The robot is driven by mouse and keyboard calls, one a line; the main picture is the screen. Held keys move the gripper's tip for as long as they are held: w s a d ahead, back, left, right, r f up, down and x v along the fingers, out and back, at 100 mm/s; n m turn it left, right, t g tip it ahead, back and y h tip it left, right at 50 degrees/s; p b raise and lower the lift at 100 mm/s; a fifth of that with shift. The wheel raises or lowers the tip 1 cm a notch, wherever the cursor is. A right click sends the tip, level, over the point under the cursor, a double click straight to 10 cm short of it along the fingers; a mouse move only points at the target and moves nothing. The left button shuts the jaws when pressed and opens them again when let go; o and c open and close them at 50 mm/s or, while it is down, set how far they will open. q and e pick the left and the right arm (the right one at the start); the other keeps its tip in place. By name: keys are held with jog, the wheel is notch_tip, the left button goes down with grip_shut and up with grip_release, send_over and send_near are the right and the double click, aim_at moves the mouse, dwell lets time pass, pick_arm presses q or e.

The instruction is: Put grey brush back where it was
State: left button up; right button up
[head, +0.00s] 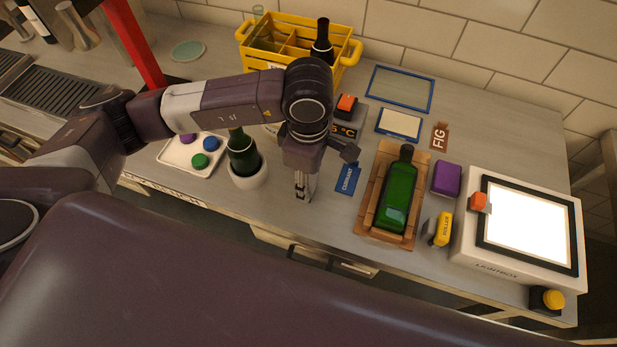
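I cannot make out a grey brush for certain in the head view. My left gripper (303,194) points down above the table, between the white pot with a green bottle and the blue label. Its fingertips look close together, with no object clearly between them; whether they are shut is too small to tell. A dark grey piece (346,151) juts out beside its wrist, and I cannot tell whether it belongs to the gripper. My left arm hides part of the table behind it. My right gripper is not in view.
A green bottle (398,198) lies on a wooden cradle (373,224). To its right are a purple block (446,178), a yellow-and-black item (441,229) and a lightbox (470,247). A yellow crate (285,22) stands behind. A white paint tray (176,158) and white pot (248,180) are left.

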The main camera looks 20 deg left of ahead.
pick_arm(q)
jog(key=shift+f+b, duration=0.35)
jog(key=shift+b, duration=0.15)
dwell(0.4)
jog(key=o, duration=1.1)
jog(key=shift+o, duration=0.2)
jog(key=o, duration=0.5)
jog(key=shift+o, duration=0.2)
jog(key=shift+s+r+p, duration=0.1)
jog(key=shift+r+p, duration=1.8)
jog(key=shift+r, duration=2.15)
